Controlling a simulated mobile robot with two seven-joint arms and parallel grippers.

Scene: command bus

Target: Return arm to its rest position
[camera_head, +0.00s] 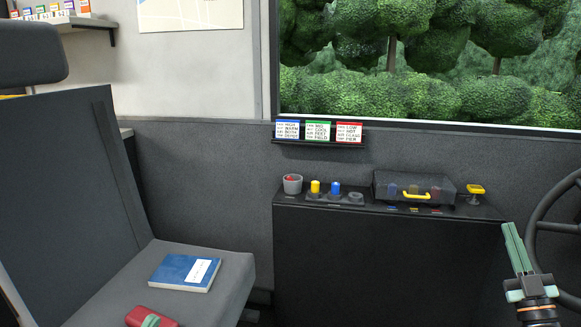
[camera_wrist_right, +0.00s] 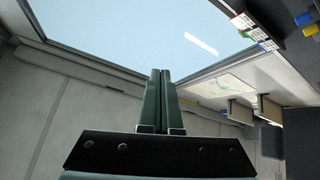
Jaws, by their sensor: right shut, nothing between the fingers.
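My right gripper (camera_head: 513,246) stands at the lower right in the head view, fingers pointing up, to the right of the dark console and beside the steering wheel. Its two green fingers lie together, shut and empty. In the right wrist view the gripper (camera_wrist_right: 160,72) is also shut, with the fingers against a pale window behind and nothing between them. My left gripper does not show in either view.
A black console (camera_head: 385,265) carries a grey cup, yellow and blue pegs, a dark clear-lidded case (camera_head: 413,188) and a yellow knob (camera_head: 476,190). A steering wheel (camera_head: 543,215) is close at right. A seat (camera_head: 235,275) holds a blue book (camera_head: 185,272) and a red item (camera_head: 150,317).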

